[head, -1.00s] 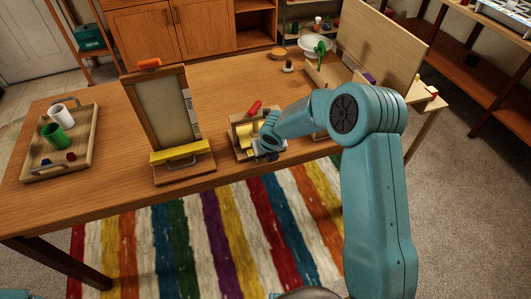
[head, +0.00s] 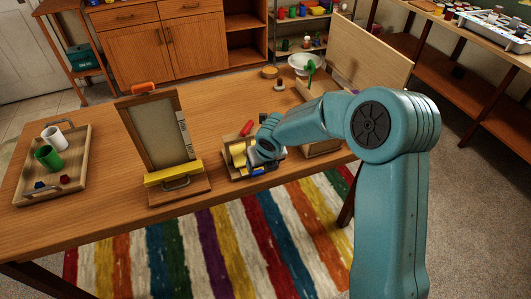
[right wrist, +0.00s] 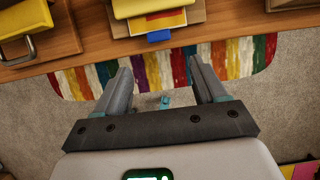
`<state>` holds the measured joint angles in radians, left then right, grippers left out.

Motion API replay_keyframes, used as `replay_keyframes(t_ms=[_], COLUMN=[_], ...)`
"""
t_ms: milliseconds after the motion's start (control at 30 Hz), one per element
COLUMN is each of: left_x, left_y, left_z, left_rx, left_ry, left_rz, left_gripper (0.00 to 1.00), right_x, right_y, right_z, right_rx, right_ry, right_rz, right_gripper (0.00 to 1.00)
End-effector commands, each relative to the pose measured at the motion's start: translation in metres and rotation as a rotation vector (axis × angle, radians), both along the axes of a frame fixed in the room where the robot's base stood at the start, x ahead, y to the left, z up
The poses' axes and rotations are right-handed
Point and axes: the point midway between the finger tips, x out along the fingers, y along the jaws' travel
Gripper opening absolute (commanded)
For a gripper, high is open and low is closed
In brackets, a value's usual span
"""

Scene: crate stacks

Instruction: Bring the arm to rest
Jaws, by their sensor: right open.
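My right arm reaches in from the right in the head view, with its gripper (head: 266,150) at the small wooden box near the table's front edge, partly hiding it. In the right wrist view the gripper (right wrist: 157,72) is open. Nothing lies between its fingers; the striped rug and the floor show beyond them. The wooden box (head: 228,171) holds yellow and red things, and a blue piece (right wrist: 160,36) shows at its front. My left gripper is in neither view.
On the wooden table (head: 90,215) a tray (head: 83,150) with a white and a green cup stands at left. A framed upright board (head: 155,130) with a yellow bar stands left of the box. A tall panel (head: 370,60) stands behind my arm. The rug (head: 215,250) lies in front.

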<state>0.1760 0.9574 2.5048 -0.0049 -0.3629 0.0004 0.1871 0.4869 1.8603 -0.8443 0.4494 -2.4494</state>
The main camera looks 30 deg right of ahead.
Motion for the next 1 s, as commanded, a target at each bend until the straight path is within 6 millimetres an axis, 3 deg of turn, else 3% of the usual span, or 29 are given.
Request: replay_keyframes(t_ms=[100, 300, 633, 733, 833, 1000], left_x=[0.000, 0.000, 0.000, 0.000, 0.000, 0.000], left_y=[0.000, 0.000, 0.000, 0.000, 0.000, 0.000], left_z=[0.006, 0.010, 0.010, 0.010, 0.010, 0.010], left_rx=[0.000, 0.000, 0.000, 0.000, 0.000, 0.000], left_ry=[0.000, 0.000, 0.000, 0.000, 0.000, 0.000], left_rz=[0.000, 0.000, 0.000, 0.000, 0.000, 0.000], left_gripper=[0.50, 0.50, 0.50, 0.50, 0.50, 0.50], right_x=[-0.011, -0.023, -0.027, -0.030, -0.041, -0.081], right_y=[0.003, 0.006, 0.007, 0.019, 0.046, 0.109], right_z=[0.030, 0.058, 0.064, 0.049, 0.013, -0.063], right_rx=[0.000, 0.000, 0.004, 0.068, 0.228, 0.571], right_ry=[-0.004, -0.002, 0.002, 0.013, 0.051, 0.197], right_rz=[0.000, 0.001, -0.004, -0.074, -0.283, -0.906], right_gripper=[0.71, 0.71, 0.71, 0.71, 0.71, 0.71])
